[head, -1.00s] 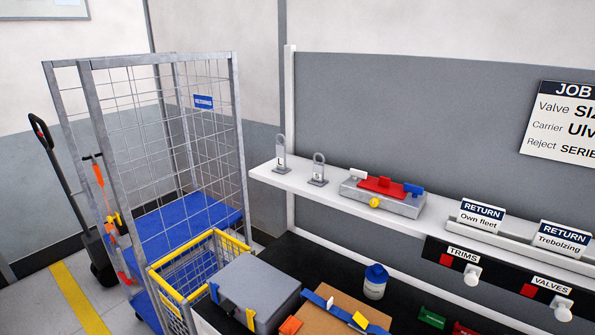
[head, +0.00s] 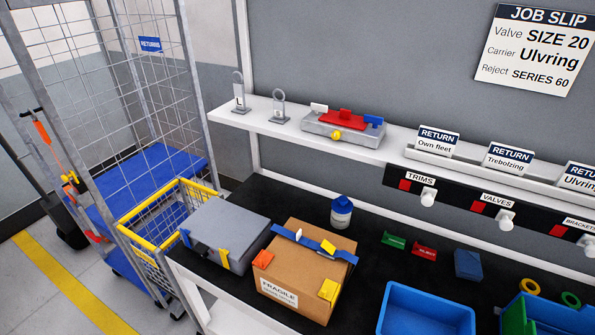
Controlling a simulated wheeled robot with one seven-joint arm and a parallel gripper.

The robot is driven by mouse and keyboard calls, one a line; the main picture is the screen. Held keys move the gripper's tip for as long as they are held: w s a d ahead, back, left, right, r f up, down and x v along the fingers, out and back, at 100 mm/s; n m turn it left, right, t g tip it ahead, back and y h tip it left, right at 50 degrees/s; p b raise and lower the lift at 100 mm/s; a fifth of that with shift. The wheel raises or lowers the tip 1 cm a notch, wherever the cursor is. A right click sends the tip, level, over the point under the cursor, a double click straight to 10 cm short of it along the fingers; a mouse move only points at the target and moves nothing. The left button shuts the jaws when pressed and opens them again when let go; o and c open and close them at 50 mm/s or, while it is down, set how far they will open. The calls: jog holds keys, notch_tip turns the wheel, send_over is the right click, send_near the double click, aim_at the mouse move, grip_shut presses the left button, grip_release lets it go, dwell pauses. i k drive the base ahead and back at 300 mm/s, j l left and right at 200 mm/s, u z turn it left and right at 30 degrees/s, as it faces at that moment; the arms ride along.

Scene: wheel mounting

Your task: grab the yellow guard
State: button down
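A yellow guard-like piece (head: 328,290) sits on the front right top corner of a cardboard box (head: 292,261) on the dark bench. A second, flatter yellow piece (head: 328,246) lies by the blue strap (head: 312,245) across the box top. An orange piece (head: 263,259) sits on the box's front left corner. I cannot tell for certain which yellow piece is the guard. My gripper is not in view.
A grey case (head: 220,232) stands left of the box, beside a yellow-rimmed wire basket (head: 165,222). A white shelf (head: 290,127) runs above.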

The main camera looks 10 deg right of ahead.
aim_at(330, 289)
jog(key=j+z, duration=0.15)
jog(key=j, duration=0.3)
jog(key=k+j+z, duration=0.15)
jog(key=j, duration=0.3)
jog(key=k+j+z, duration=0.15)
jog(key=j, duration=0.3)
jog(key=j+z, duration=0.15)
jog(key=j, duration=0.25)
jog(key=k, duration=0.05)
